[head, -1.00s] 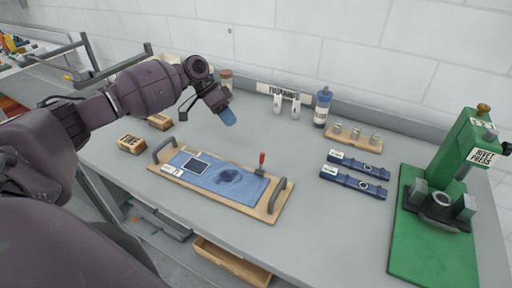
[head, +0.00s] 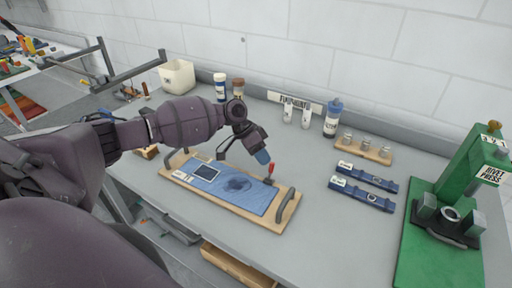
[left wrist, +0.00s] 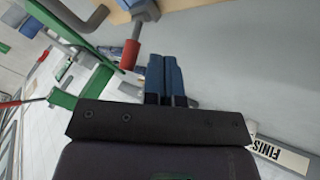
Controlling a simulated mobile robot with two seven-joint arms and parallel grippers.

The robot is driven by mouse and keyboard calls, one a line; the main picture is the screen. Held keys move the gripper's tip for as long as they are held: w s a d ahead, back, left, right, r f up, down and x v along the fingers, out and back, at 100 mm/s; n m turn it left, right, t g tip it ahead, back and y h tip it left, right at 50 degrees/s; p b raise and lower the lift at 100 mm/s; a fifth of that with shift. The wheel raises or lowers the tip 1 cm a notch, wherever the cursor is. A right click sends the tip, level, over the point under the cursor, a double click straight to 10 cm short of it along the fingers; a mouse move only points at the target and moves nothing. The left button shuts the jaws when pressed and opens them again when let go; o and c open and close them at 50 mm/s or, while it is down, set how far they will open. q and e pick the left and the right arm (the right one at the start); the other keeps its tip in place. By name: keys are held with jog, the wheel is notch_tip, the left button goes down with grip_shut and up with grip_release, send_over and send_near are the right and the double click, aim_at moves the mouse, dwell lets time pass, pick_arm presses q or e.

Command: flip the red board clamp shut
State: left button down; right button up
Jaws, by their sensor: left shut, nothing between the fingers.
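The red-handled board clamp (head: 271,170) stands upright at the right part of the wooden board (head: 252,216), beside the blue denim cloth (head: 227,189) that lies on it. My left gripper (head: 264,158) is shut and empty, with its blue fingertips just left of the red handle and close above the board. In the left wrist view the blue fingers (left wrist: 164,72) are together and the red handle (left wrist: 130,54) is just to their left. I cannot tell if they touch. My right gripper is not in view.
Dark grey handles (head: 288,207) rise at the board's ends. Two blue straps (head: 362,193) lie to the right, before the green rivet press (head: 465,200). A blue-capped bottle (head: 332,118) and small white bottles (head: 297,116) stand behind. The table between the board and straps is clear.

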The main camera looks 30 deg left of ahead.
pick_arm(q)
jog(key=shift+s+d+r, duration=0.1)
jog(key=shift+s+d, duration=0.1)
jog(key=shift+d, duration=0.25)
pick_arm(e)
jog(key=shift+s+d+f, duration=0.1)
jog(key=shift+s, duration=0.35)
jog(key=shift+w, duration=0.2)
pick_arm(q)
jog(key=shift+s+t, duration=0.25)
jog(key=shift+t, duration=0.05)
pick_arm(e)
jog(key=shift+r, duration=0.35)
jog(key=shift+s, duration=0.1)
